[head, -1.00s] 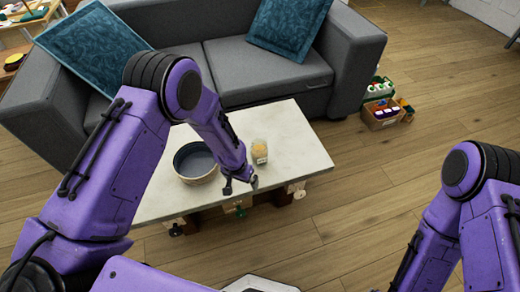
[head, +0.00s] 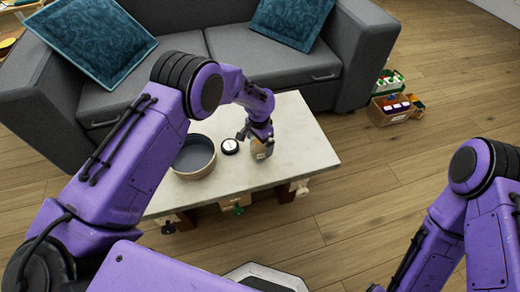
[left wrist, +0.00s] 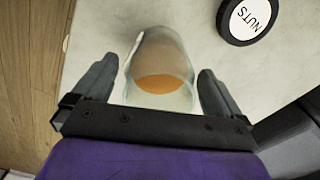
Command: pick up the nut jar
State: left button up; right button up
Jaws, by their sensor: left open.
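The nut jar (head: 262,154) is a clear glass jar with orange-tan contents and a pale label, standing on the pale coffee table (head: 310,160). In the left wrist view the jar (left wrist: 160,62) lies between the two fingers, with a gap showing on each side. My left gripper (head: 257,139) is open at the jar and hides its upper part in the head view; it also shows in the left wrist view (left wrist: 158,70). A round black-rimmed lid (head: 230,146) marked NUTS lies on the table beside the jar. My right gripper is out of view.
A round bowl (head: 195,157) stands on the table left of the lid. A grey sofa (head: 180,60) with blue cushions is behind the table. A box of bottles (head: 390,111) sits on the floor at right. The table's right end is clear.

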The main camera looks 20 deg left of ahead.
pick_arm(q)
jog(key=shift+f, duration=0.3)
jog(key=c, duration=1.2)
jog(key=shift+r, duration=0.15)
jog(key=shift+r, duration=0.3)
jog(key=s+d+r+p, duration=0.1)
jog(key=s+d+r, duration=0.1)
jog(key=s+r, duration=0.2)
jog(key=s+d+r+p, duration=0.1)
jog(key=s+d+r, duration=0.1)
jog(key=s+r, duration=0.2)
jog(key=s+d+r+p, duration=0.1)
jog(key=s+d+r, duration=0.2)
jog(key=s+r, duration=0.1)
jog(key=shift+r, duration=0.1)
